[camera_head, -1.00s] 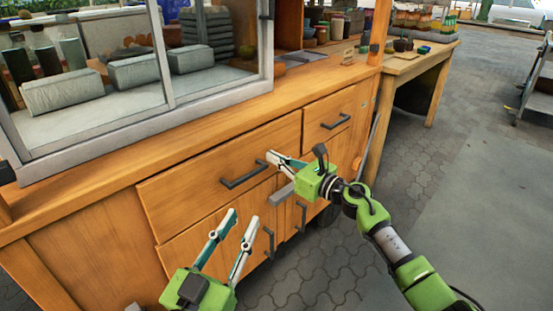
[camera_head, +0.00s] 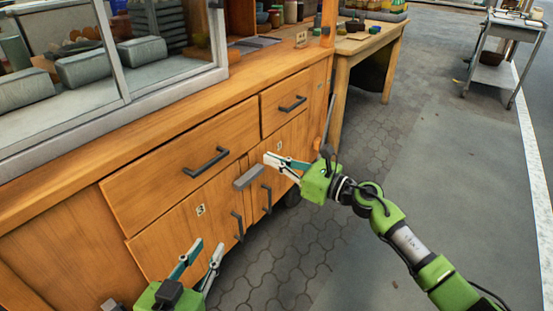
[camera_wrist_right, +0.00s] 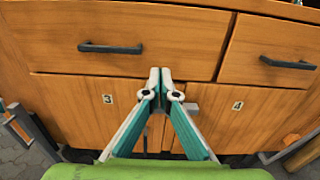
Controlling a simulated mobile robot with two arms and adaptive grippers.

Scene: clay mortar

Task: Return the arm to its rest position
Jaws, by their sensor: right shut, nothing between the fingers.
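My right gripper (camera_head: 270,160) is in front of the wooden cabinet in the head view, its green body reaching in from the right. Its fingers are shut with nothing between them. In the right wrist view its fingertips (camera_wrist_right: 160,74) meet in front of the cabinet's lower edge of drawers. My left gripper (camera_head: 208,246) is at the bottom of the head view, its two fingers apart and empty, in front of the lower cabinet doors. Most of the left arm is out of view.
The wooden cabinet (camera_head: 150,180) has dark handles on its drawers (camera_head: 207,162) and doors, and a grey block (camera_head: 248,178) sticks out between the doors. A wooden table (camera_head: 368,45) and a metal cart (camera_head: 503,50) stand behind. Paved floor to the right is open.

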